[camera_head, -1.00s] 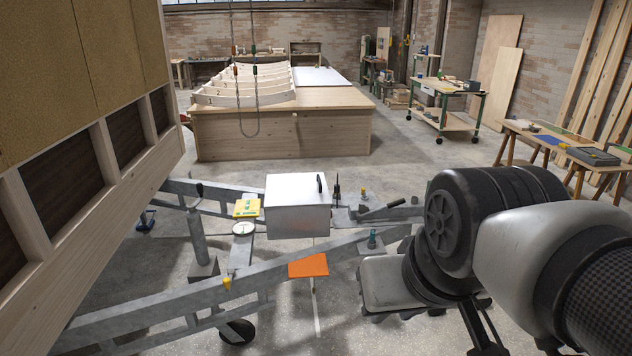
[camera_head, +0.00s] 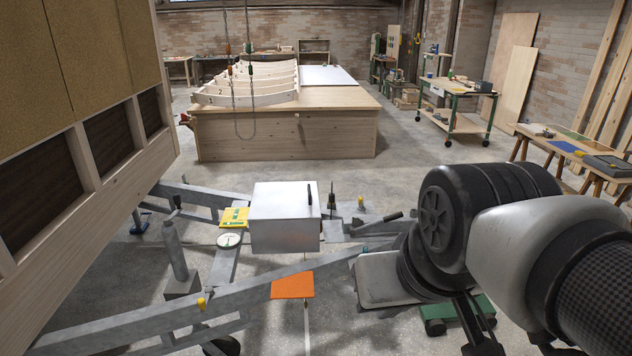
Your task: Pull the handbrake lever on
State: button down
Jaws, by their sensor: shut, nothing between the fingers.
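The handbrake lever (camera_head: 380,221) is a grey bar with a black grip, on the trailer's drawbar to the right of the silver box. It slants low, with its grip up and to the right. Its lower end is partly lost among the grey drawbar parts. My gripper (camera_head: 474,328) shows as dark fingers at the bottom right, below my large black wrist joint. It is shut and empty. In the picture it is below and to the right of the lever, apart from it. My arm hides the area just right of the grip.
A silver box (camera_head: 285,222) stands left of the lever, with an upright dark rod (camera_head: 332,197) between. An orange plate (camera_head: 293,286) is in front, over a galvanised drawbar beam (camera_head: 150,325). The hut wall (camera_head: 90,170) fills the left. Floor behind the drawbar is clear.

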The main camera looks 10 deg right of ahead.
aim_at(390, 217)
jog(key=i+l, duration=0.25)
jog(key=i+l+u, duration=0.1)
jog(key=i+l, duration=0.15)
jog(key=l, duration=0.25)
jog(key=i+l+u, duration=0.1)
jog(key=i+l, duration=0.4)
jog(key=l, duration=0.25)
jog(key=i+l+u, duration=0.1)
jog(key=l, duration=0.35)
jog(key=i+l, duration=0.35)
jog(key=i+l+u, duration=0.15)
jog(key=l, duration=0.3)
jog(key=i+l, duration=0.25)
jog(key=l, duration=0.2)
